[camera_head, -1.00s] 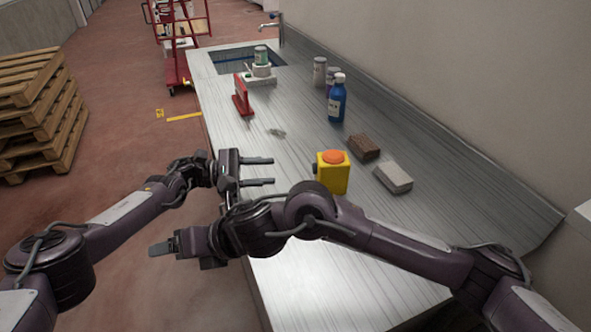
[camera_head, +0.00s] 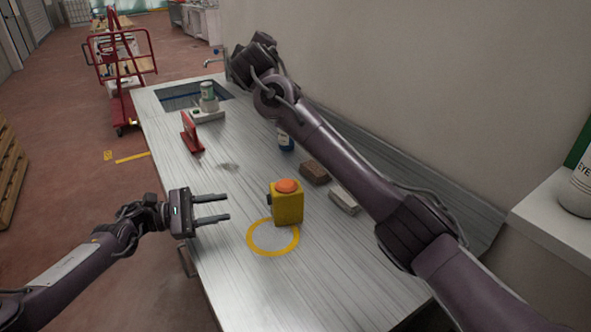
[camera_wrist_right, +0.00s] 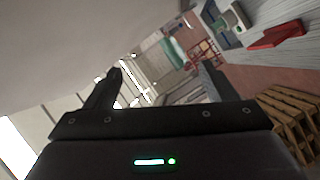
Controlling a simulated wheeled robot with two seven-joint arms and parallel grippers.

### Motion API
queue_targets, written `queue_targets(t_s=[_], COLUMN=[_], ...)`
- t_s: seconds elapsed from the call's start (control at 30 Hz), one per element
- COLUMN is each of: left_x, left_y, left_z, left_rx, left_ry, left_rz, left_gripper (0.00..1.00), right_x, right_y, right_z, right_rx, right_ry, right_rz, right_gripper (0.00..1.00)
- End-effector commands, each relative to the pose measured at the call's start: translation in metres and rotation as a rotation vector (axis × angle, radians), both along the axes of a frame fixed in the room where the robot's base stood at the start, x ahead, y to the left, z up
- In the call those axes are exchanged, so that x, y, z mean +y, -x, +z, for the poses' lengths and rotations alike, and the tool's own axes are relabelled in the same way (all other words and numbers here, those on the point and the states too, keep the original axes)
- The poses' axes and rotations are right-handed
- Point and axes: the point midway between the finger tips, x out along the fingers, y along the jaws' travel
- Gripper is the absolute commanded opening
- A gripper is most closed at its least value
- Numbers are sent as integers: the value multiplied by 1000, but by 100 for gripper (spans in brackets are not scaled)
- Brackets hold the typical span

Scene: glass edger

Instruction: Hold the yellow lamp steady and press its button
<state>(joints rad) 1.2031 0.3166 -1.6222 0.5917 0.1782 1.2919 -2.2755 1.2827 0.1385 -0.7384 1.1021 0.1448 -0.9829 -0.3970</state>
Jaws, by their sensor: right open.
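The yellow lamp (camera_head: 287,206) stands upright on the metal bench, with an orange dome (camera_head: 287,186) on top and a dark part on its left side. I cannot tell which part is its button. My left gripper (camera_head: 226,207) is open and empty, its two fingers pointing right toward the lamp, with a gap between. In the right wrist view my right gripper (camera_wrist_right: 160,82) is open and empty, pointing across the room, away from the lamp.
A yellow ring (camera_head: 272,251) marks the bench in front of the lamp. A brown block (camera_head: 314,172) and a grey block (camera_head: 344,201) lie right of it. A blue bottle (camera_head: 286,144) is partly hidden by my right arm.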

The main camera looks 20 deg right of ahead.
Motion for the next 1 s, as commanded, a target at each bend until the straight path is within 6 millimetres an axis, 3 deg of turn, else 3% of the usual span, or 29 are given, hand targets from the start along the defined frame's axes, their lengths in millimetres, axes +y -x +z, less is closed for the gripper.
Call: queue_targets(t_s=[0.03,0.13,0.2,0.3,0.4,0.5,0.63,0.8,1.0], left_x=[0,0,0,0,0,0,0,0,0], left_y=[0,0,0,0,0,0,0,0,0], left_z=[0,0,0,0,0,0,0,0,0], left_rx=[0,0,0,0,0,0,0,0,0], left_ry=[0,0,0,0,0,0,0,0,0], left_rz=[0,0,0,0,0,0,0,0,0], left_gripper=[36,36,36,36,36,36,36,36,36], right_x=[-27,-78,-105,-125,-125,-109,-84,-63,-59], right_y=[-7,-6,3,28,60,91,121,140,143], right_z=[-8,-36,-63,-107,-148,-181,-207,-221,-241], right_rx=[43,128,185,258,314,351,364,360,360], right_ry=[-131,-429,-643,-938,-1205,-1420,-1612,-1730,-1752], right_rz=[-122,-397,-600,-897,-1193,-1465,-1743,-1934,-1972], right_gripper=[78,78,78,78,78,78,78,78,78])
